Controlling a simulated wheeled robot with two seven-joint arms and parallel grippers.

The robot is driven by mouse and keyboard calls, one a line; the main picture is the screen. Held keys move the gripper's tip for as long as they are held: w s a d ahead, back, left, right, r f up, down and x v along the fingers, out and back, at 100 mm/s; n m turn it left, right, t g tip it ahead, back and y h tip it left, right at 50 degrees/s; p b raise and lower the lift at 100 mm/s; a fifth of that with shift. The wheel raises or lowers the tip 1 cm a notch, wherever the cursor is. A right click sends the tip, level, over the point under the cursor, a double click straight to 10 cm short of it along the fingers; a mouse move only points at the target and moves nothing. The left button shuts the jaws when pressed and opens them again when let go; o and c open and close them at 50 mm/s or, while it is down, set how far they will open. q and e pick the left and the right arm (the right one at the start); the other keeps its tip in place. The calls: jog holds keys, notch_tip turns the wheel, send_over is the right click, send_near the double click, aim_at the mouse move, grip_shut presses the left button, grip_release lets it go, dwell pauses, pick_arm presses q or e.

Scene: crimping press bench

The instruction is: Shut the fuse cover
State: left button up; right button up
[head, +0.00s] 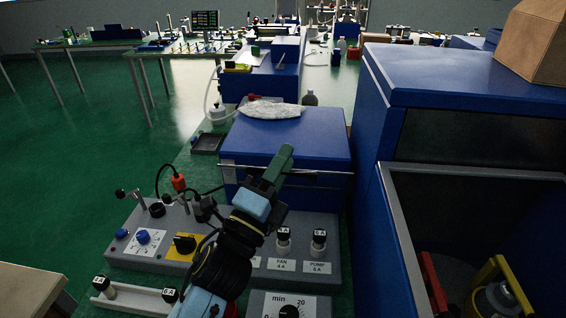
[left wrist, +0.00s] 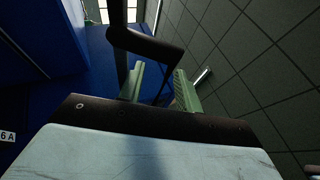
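My left gripper (head: 284,160) has green fingers and stands over the back of the grey fuse panel (head: 150,218), in front of a blue box. In the left wrist view its two fingers (left wrist: 160,88) are apart, with nothing clearly held between them. A dark bent bar (left wrist: 150,45) shows beyond and above the fingertips there. Two fuse holders, FAN 4 A (head: 284,240) and PUMP 6 A (head: 319,242), stand uncovered on the panel. A thin metal bar (head: 325,172) runs across behind the gripper; I cannot tell whether it is the raised fuse cover's edge. My arm hides the panel's middle.
The blue box (head: 300,140) stands behind the panel with a crumpled clear bag (head: 270,110) on top. A tall blue cabinet (head: 455,75) blocks the right side.

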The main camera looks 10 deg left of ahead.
pick_arm(q)
jog(key=v, duration=0.7)
jog(key=shift+b, duration=0.45)
pick_arm(e)
jog(key=shift+s+d+f, duration=0.1)
jog(key=shift+d+f, duration=0.15)
jog(key=shift+d, duration=0.25)
jog(key=shift+s+d+f, duration=0.1)
jog(key=shift+d+f, duration=0.1)
jog(key=shift+d, duration=0.25)
